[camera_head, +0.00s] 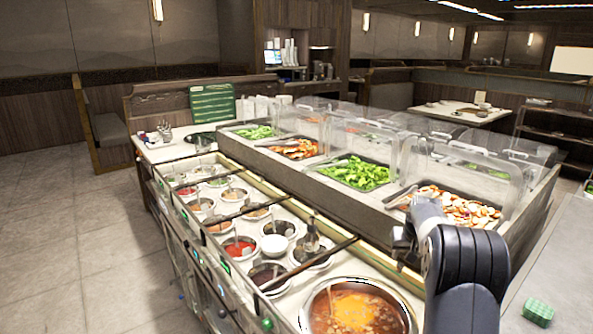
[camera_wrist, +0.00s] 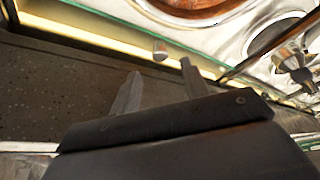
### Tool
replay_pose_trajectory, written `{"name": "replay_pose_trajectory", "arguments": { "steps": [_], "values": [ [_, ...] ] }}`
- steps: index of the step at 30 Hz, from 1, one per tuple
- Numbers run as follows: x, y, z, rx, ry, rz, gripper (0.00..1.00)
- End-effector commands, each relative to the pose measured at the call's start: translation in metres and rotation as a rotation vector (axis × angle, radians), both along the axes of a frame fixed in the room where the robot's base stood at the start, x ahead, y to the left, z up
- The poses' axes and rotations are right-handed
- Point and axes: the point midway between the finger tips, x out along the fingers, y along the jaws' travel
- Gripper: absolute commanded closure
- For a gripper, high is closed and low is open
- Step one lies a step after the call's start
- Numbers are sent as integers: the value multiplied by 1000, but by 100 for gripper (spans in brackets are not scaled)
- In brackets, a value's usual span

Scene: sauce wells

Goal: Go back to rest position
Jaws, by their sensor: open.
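My gripper shows in the wrist view (camera_wrist: 158,76), with its two grey fingers apart and nothing between them. It hangs over the edge of the sauce counter (camera_wrist: 75,37), beside the metal wells at the top of that view. In the head view my dark arm is at the lower right, in front of the counter's right end. The arm hides most of the gripper there, so its fingers are hard to make out.
Clear sneeze guards (camera_head: 480,160) cover the salad trays close to my arm. A green patterned box (camera_head: 538,312) lies at right. The left floor is clear.

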Motion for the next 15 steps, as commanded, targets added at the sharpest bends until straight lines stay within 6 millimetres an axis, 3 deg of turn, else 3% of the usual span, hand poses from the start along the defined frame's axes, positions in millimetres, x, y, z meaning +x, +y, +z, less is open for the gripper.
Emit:
{"name": "replay_pose_trajectory", "arguments": {
  "steps": [7,15],
  "values": [
    [16,-3,-40,1,3,0,56],
    [24,-3,-60,-1,-1,1,56]
  ]
}}
